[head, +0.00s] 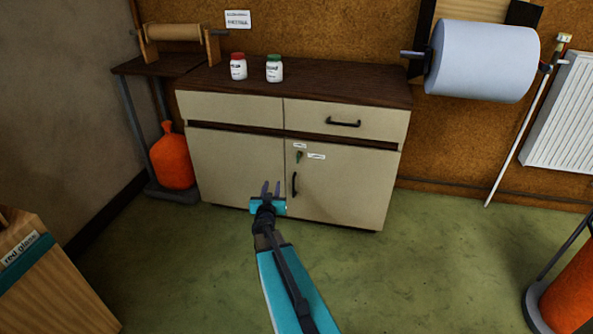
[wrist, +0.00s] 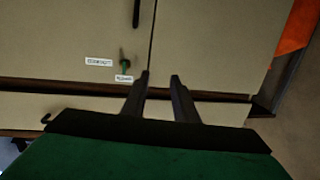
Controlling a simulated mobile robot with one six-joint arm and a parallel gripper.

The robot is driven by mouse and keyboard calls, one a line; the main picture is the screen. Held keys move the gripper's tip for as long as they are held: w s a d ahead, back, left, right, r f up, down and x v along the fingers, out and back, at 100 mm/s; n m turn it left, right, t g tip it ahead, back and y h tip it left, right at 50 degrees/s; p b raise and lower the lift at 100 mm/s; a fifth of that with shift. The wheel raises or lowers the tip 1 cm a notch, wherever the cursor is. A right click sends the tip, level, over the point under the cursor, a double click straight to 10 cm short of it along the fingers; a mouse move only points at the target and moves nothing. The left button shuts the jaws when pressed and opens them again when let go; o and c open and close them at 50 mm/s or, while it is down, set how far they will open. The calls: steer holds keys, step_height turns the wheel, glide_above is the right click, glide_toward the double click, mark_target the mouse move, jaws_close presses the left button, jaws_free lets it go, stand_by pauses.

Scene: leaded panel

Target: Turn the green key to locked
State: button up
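My gripper (head: 271,187) is in front of the cabinet, lower and to the left of the key in the head view. Its two fingers (wrist: 160,76) are apart with nothing between them. It is not touching the key.
A black door handle (head: 294,184) is below the key, and a drawer handle (head: 343,123) is above. Two jars, one red-lidded (head: 238,67) and one green-lidded (head: 274,69), stand on the cabinet top. An orange sack (head: 172,160) is at the left. The green floor in front is clear.

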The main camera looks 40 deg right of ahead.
mark_target(297, 159)
steer(key=s+d+r+m+g+h+b, duration=0.1)
steer(key=s+d+r+m+h, duration=0.1)
steer(key=d, duration=0.3)
steer(key=shift+s+d+g+h, duration=0.3)
steer(key=shift+s+d+h, duration=0.1)
steer(key=shift+s, duration=0.35)
steer(key=shift+w+r, duration=0.1)
steer(key=shift+b+x, duration=2)
steer(key=shift+x, duration=4.85)
steer(key=shift+c, duration=0.3)
steer(key=shift+d, duration=0.1)
jaws_close()
